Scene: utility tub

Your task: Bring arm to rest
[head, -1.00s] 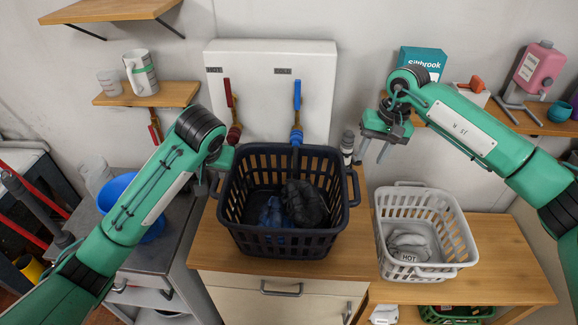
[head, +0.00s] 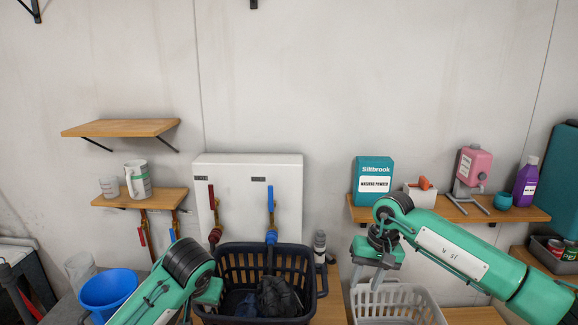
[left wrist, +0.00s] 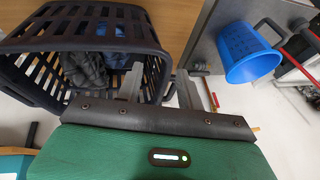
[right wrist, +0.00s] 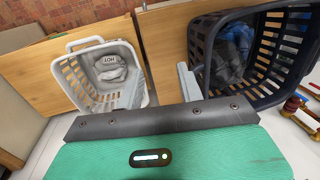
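My left gripper (head: 209,291) is at the left side of the dark laundry basket (head: 262,252). The left wrist view shows its two fingers (left wrist: 160,84) apart, near the basket's rim, with nothing visibly held; whether they touch the basket I cannot tell. My right gripper (head: 367,276) hangs above the white basket (head: 397,302), fingers pointing down. The right wrist view shows its fingers (right wrist: 160,83) apart and empty, between the two baskets. Dark and blue cloth (head: 277,297) lies in the dark basket. Grey cloth marked HOT (right wrist: 109,67) lies in the white one.
A white wall box (head: 245,190) with red and blue taps is behind the dark basket. A blue bucket (head: 108,290) stands left.

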